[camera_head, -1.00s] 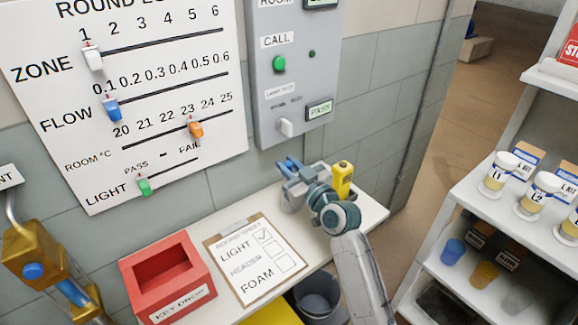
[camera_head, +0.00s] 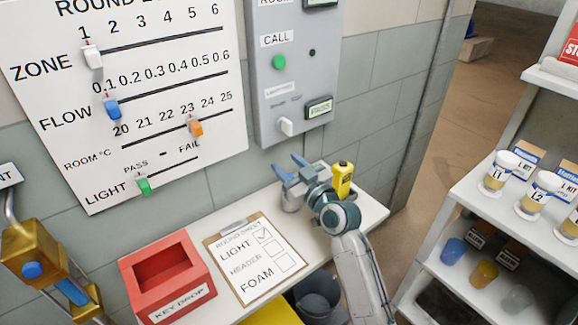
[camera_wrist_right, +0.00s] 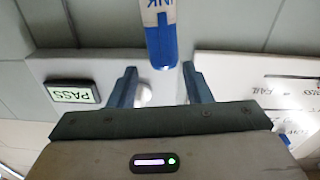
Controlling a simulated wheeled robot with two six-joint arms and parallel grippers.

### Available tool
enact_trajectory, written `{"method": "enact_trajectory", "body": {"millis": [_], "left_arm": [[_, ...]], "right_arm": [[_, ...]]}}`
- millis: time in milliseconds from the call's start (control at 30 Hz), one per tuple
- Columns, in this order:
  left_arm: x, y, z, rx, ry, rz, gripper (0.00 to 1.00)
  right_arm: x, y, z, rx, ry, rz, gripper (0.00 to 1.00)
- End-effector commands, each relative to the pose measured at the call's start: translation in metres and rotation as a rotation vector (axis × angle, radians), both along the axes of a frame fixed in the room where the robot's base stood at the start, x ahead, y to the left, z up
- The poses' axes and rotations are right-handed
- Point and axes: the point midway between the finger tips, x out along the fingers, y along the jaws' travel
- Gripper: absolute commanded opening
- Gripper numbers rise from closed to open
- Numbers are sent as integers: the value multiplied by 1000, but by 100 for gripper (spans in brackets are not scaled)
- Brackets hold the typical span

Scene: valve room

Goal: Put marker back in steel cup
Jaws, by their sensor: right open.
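The steel cup (camera_head: 291,202) stands at the back of the white counter, partly hidden by my right gripper. My right gripper (camera_head: 289,165) is just above the cup, its blue fingers spread apart. In the right wrist view, the marker (camera_wrist_right: 161,35), white with a blue end and dark lettering, shows between the two open fingers (camera_wrist_right: 158,72), with a gap on each side. Its far end runs out of the picture, and the cup does not show there. In the head view I cannot make out the marker, so I cannot tell whether it is inside the cup. My left gripper is not in view.
A yellow bottle-like object (camera_head: 341,178) stands close right of my right gripper. A clipboard (camera_head: 252,262) and a red key drop box (camera_head: 168,277) lie to the left on the counter. The grey call panel (camera_head: 291,75) is on the wall behind.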

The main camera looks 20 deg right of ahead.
Motion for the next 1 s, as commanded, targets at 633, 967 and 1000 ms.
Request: {"method": "enact_trajectory", "body": {"millis": [633,967,1000], "left_arm": [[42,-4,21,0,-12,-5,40],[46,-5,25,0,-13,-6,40],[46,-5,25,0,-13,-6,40]], "right_arm": [[-91,-30,-8,-4,2,0,45],[-103,-34,-7,0,0,0,45],[-103,-34,-7,0,0,0,45]]}}
